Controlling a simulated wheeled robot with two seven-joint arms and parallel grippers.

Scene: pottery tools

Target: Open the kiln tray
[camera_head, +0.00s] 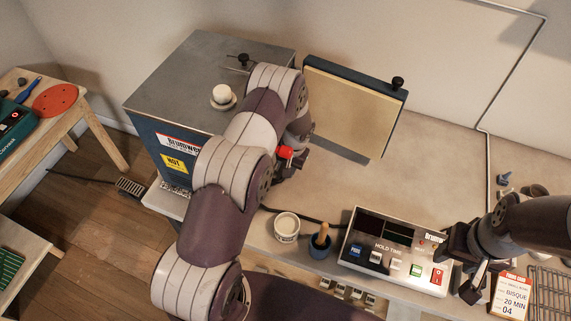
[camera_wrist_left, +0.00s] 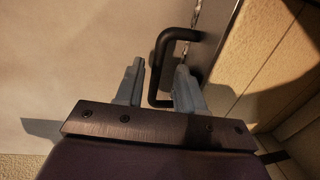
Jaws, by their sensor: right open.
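The kiln (camera_head: 160,90) is a blue box with a grey top at the left of the head view. Its door (camera_head: 350,105), with a pale inner face and dark rim, stands swung open to the right. In the left wrist view a dark bar handle (camera_wrist_left: 177,34) stands by a dark plate edge, with pale brick wall at right. My left gripper (camera_wrist_left: 160,68) has its fingers apart, with part of the handle showing between them; contact cannot be told. My right gripper (camera_head: 474,284) is open and empty beside the control box.
A control box (camera_head: 396,250), a white tub (camera_head: 286,228) and a blue pot with a wooden tool (camera_head: 320,246) stand on the bench. A card (camera_head: 511,296) and wire rack (camera_head: 550,292) lie at right.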

